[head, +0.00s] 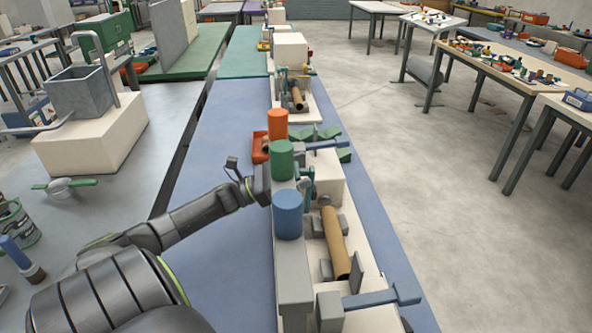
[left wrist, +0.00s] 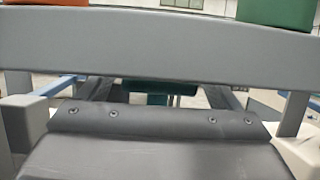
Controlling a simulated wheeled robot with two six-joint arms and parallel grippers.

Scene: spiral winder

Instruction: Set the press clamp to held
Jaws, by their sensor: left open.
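My left gripper (head: 267,184) is at the winder's left side, by the grey bar, below the green cylinder (head: 280,160). Its fingertips are hidden there. In the left wrist view, a teal part (left wrist: 160,88) shows beyond the open jaws, under the grey bar (left wrist: 160,45).
Orange (head: 277,124) and blue (head: 287,214) cylinders stand on the grey bar beside the green one. An orange tray (head: 260,147) and green crossed arms (head: 340,150) lie behind. The blue bench top (head: 215,250) is clear at left.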

